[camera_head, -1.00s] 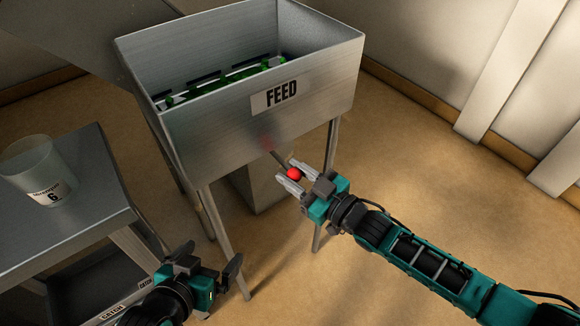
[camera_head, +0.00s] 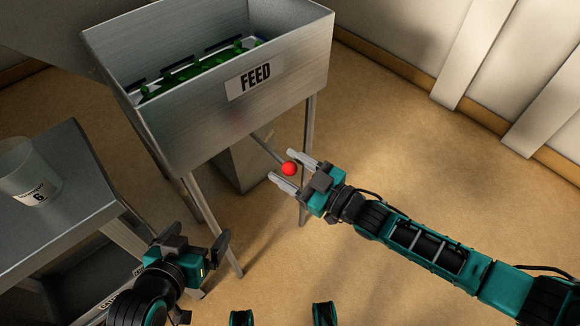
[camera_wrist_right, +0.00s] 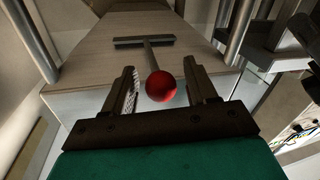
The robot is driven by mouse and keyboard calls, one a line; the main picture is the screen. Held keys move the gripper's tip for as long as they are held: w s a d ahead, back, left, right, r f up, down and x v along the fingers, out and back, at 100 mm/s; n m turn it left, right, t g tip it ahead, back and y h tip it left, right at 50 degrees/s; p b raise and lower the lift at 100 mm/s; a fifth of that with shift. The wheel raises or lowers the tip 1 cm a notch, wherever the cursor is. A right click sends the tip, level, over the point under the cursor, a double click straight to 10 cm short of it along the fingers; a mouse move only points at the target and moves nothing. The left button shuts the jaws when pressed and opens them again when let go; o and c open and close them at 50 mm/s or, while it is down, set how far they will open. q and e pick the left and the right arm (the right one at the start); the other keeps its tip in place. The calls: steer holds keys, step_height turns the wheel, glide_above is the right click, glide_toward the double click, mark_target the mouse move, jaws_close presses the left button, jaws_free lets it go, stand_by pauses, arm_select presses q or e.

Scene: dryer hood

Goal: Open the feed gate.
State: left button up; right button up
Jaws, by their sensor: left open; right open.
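The feed hopper (camera_head: 200,110) is a metal box on legs with a FEED label (camera_head: 255,79). A rod with a red ball knob (camera_head: 289,169) sticks out from under its front. My right gripper (camera_head: 298,169) is open, with its fingers on either side of the knob. In the right wrist view the red knob (camera_wrist_right: 160,86) sits between the spread fingers (camera_wrist_right: 162,92), with a gap on each side, at the end of a rod with a crossbar behind it. My left gripper (camera_head: 222,244) is open and empty, low near the side table. The gate itself is not clearly visible.
A side table (camera_head: 70,215) at the left holds a translucent cup labelled 6 (camera_head: 32,185). Green items (camera_head: 185,75) lie inside the hopper. Hopper legs (camera_head: 309,150) stand near my right gripper. The floor to the right is clear.

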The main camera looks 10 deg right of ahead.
arm_select(q)
steer(key=shift+a+r+p, duration=0.2)
steer(key=shift+r+p, duration=0.2)
steer(key=shift+p, duration=0.4)
arm_select(e)
steer(key=v, duration=1.3)
arm_select(q)
steer(key=shift+s, duration=0.2)
steer(key=shift+y, duration=0.5)
steer(key=a+r+p, duration=0.1)
steer(key=r+p, duration=0.1)
steer(key=p, duration=0.1)
steer(key=s+a+r+p, duration=0.1)
steer(key=p, duration=0.3)
steer(key=shift+s+a+r, duration=0.1)
steer(key=shift+a+r, duration=0.3)
arm_select(e)
steer(key=s+d+r+m+g+h, duration=0.1)
steer(key=s+d+m+h, duration=0.3)
steer(key=m+h, duration=0.5)
steer(key=shift+r+h, duration=0.25)
steer(key=shift+h, duration=0.85)
